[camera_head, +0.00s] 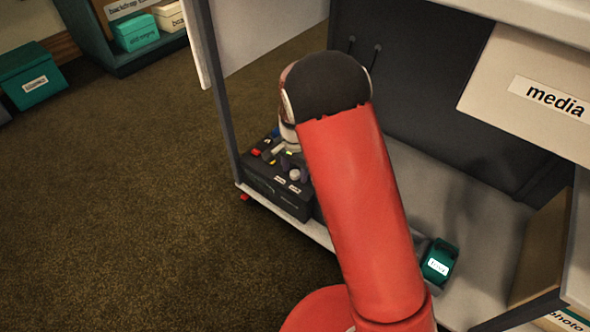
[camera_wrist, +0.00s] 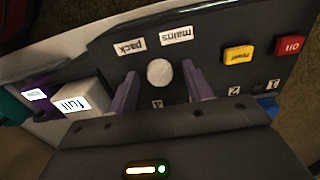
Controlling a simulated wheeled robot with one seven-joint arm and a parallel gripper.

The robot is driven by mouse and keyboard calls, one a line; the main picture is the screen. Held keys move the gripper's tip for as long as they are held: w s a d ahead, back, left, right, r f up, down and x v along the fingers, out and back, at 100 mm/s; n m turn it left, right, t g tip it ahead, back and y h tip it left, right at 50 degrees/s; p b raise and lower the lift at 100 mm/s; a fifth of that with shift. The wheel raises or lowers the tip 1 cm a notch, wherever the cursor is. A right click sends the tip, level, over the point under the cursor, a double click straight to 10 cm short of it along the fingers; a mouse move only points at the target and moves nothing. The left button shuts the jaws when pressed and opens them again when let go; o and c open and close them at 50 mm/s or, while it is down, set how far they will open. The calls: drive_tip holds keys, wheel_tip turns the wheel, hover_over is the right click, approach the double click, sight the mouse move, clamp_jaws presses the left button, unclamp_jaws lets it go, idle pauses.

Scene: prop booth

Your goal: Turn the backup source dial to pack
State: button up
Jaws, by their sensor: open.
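The dial is a round white knob (camera_wrist: 160,72) on a dark control box (camera_head: 262,190). In the wrist view the "pack" label (camera_wrist: 131,45) and "mains" label (camera_wrist: 176,35) appear upside down beyond the knob, pack to the left and mains to the right. No pointer mark is readable on the knob, so its setting cannot be told. My gripper (camera_wrist: 159,71) is open, with one purple finger on each side of the knob. Small gaps show between fingers and knob; its depth is unclear. In the head view the white knob (camera_head: 295,174) is small and my arm covers part of the box.
A yellow button (camera_wrist: 238,54) and a red "on" button (camera_wrist: 289,45) sit right of the dial. A white block labelled "full" (camera_wrist: 80,100) and a purple labelled block (camera_wrist: 37,94) are at left. A teal labelled box (camera_head: 440,262) stands on the shelf; a "media" panel (camera_head: 520,80) hangs above.

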drive_tip(key=shift+c, duration=0.2)
drive_tip(key=c, duration=0.9)
drive_tip(key=shift+n, duration=0.3)
drive_tip(key=n, duration=0.3)
drive_tip(key=shift+n+p, duration=0.35)
drive_tip(key=shift+n, duration=0.05)
drive_tip(key=n, duration=0.4)
drive_tip(key=shift+p, duration=0.3)
drive_tip(key=n, duration=0.5)
drive_tip(key=shift+r+p, duration=0.1)
drive_tip(key=shift+p, duration=0.3)
drive_tip(key=shift+n+p, duration=0.45)
drive_tip(key=shift+n, duration=1.75)
